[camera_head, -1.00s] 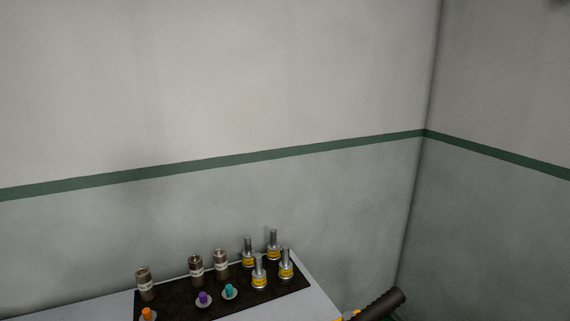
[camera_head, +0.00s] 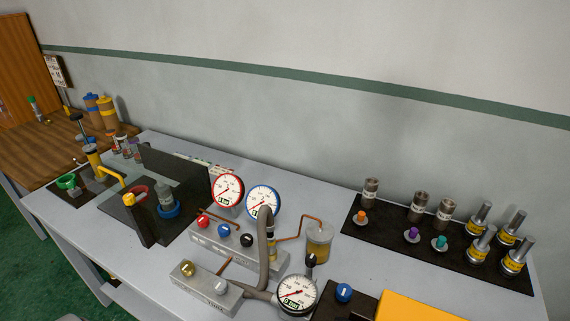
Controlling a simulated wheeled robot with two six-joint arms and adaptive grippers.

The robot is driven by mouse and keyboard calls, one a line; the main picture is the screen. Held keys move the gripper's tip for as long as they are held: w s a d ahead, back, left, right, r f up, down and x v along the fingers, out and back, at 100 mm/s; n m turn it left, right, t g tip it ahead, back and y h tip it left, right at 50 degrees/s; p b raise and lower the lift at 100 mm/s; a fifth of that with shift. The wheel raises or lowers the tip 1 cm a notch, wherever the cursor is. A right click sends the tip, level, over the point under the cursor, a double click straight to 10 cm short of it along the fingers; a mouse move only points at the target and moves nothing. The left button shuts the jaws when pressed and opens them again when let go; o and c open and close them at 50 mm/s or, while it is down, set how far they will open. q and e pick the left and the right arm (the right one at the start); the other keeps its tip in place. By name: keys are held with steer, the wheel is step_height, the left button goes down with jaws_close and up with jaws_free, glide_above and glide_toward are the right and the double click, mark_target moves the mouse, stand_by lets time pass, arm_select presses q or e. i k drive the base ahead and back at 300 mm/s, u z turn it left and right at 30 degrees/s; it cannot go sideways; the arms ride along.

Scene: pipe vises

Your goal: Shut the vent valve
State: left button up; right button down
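A grey manifold block (camera_head: 240,250) stands at the middle of the grey bench, with a red knob (camera_head: 202,222), a blue knob (camera_head: 223,230) and a black knob (camera_head: 246,240) on it. A lower block (camera_head: 205,292) in front carries a brass knob (camera_head: 187,268) and a white knob (camera_head: 220,289). Another blue knob (camera_head: 344,292) is on a dark part at the front. The labels are too small to read, so I cannot tell which knob is the vent valve or whether it is open. Neither of my grippers is in view.
Gauges with red (camera_head: 228,189), blue (camera_head: 263,201) and black (camera_head: 297,297) rims stand around a grey hose (camera_head: 265,240). A cup (camera_head: 319,240) is beside them. A dark mat (camera_head: 400,240) holds cylinders and fittings. A yellow box (camera_head: 415,307) is at front. A wooden bench (camera_head: 40,155) is left.

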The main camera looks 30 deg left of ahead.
mark_target(246, 239)
steer(key=z, duration=0.05)
steer(key=k, duration=0.5)
steer(key=u, duration=1.2)
steer(key=i, duration=0.45)
steer(key=z, duration=2.95)
steer(key=k, duration=1.75)
steer(key=u, duration=2.6)
